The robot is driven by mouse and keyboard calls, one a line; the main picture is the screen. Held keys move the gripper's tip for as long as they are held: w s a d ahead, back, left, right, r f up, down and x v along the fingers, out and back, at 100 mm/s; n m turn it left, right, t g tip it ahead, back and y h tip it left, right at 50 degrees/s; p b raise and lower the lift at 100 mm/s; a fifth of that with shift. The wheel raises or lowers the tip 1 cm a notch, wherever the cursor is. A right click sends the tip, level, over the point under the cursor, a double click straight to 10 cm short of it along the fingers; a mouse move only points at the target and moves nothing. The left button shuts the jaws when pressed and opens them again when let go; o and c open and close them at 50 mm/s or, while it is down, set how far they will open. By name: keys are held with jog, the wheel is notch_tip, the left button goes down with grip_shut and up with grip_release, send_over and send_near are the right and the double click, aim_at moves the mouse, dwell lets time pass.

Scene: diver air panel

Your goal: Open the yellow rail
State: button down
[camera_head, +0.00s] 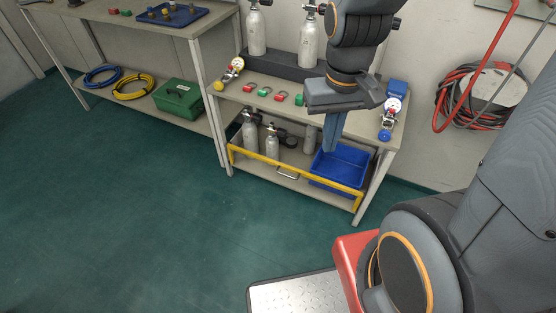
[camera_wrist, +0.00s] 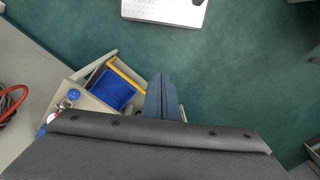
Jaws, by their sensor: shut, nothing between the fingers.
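The yellow rail (camera_head: 297,174) runs along the front of the lower shelf of the bench, in front of several grey cylinders and a blue bin. It appears raised across the shelf front. A small grey handle (camera_head: 287,173) shows near its middle. In the wrist view the yellow rail (camera_wrist: 126,76) shows beside the blue bin, partly hidden by my gripper. My gripper (camera_head: 331,146) points down in front of the bench, above the rail and the bin, its fingers together and empty. The fingers (camera_wrist: 161,82) also show shut in the wrist view.
The blue bin (camera_head: 342,166) and cylinders (camera_head: 271,143) stand on the lower shelf. The bench top (camera_head: 229,91) holds red and green pieces and gauges. A green case (camera_head: 178,98) and coiled hoses lie at left. Open green floor (camera_head: 150,210) lies in front.

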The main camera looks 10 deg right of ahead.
jog(key=w+f+m+b, duration=0.2)
jog(key=w+f+b, duration=1)
jog(key=f, duration=0.4)
jog(key=w+f+m+t+b, duration=0.1)
jog(key=w+f+m+b, duration=0.2)
jog(key=w+f+b, duration=1.1)
jog(key=w+f+m+b, duration=0.2)
jog(key=w+f+b, duration=0.8)
jog(key=f, duration=0.8)
notch_tip(320, 180, down, 11)
jog(key=w+b, duration=0.1)
jog(key=b, duration=0.3)
jog(key=shift+d+r+h, duration=0.2)
jog(key=shift+d+h, duration=0.05)
jog(key=shift+h, duration=0.15)
jog(key=shift+s, duration=0.15)
